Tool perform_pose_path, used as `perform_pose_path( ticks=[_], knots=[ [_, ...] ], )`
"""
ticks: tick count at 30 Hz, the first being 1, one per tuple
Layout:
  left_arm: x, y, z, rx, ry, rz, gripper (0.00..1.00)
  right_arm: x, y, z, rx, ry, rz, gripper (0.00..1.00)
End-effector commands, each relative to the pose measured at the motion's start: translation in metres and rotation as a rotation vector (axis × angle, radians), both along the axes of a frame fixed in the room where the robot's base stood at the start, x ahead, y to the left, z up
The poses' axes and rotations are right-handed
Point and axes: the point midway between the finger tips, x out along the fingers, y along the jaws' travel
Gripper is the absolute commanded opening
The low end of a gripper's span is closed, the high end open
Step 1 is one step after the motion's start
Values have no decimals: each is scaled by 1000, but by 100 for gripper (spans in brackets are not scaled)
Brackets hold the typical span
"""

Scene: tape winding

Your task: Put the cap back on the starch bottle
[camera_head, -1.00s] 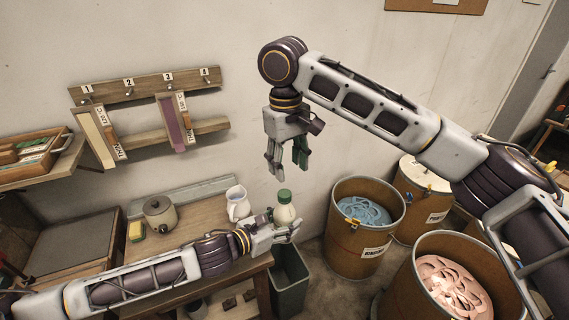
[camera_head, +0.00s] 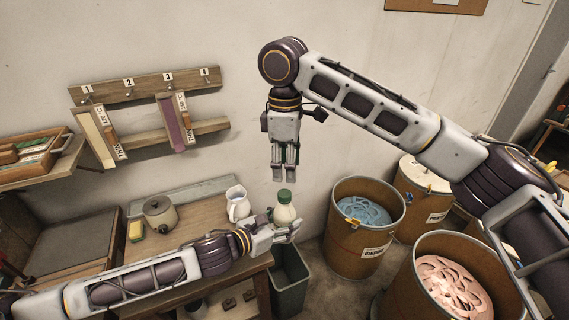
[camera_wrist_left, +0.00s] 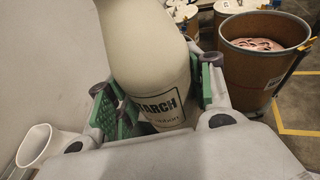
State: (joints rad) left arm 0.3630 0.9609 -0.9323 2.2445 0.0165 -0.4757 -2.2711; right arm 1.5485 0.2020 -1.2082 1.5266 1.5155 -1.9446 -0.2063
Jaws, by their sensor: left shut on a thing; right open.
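The starch bottle (camera_head: 284,214) is cream-coloured and stands roughly upright in my left gripper (camera_head: 288,229), at the right end of the wooden bench. In the left wrist view the bottle (camera_wrist_left: 155,60) shows dark lettering reading "ARCH", between the green pads of the shut left gripper (camera_wrist_left: 160,112). The green cap (camera_head: 284,196) sits at the bottle's top; whether it is screwed tight cannot be told. My right gripper (camera_head: 285,175) is open, pointing down just above the cap, apart from it. The bottle's top is outside the left wrist view.
A white pitcher (camera_head: 238,204), a lidded pot (camera_head: 160,214) and a yellow-green sponge (camera_head: 136,231) stand on the bench (camera_head: 190,232). A grey bin (camera_head: 290,281) is below the bottle. Drums of blue strips (camera_head: 365,243) and pink strips (camera_head: 440,305) stand right.

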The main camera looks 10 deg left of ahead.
Motion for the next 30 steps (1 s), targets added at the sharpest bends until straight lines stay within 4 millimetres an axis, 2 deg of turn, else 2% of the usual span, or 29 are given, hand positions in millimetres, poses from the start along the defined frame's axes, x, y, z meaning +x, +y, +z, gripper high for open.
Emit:
perform_pose_path(
  ticks=[30],
  knots=[
    [0,0,0,-1,-1,0,0,-2,3,0,10,21,822,48]
  ],
)
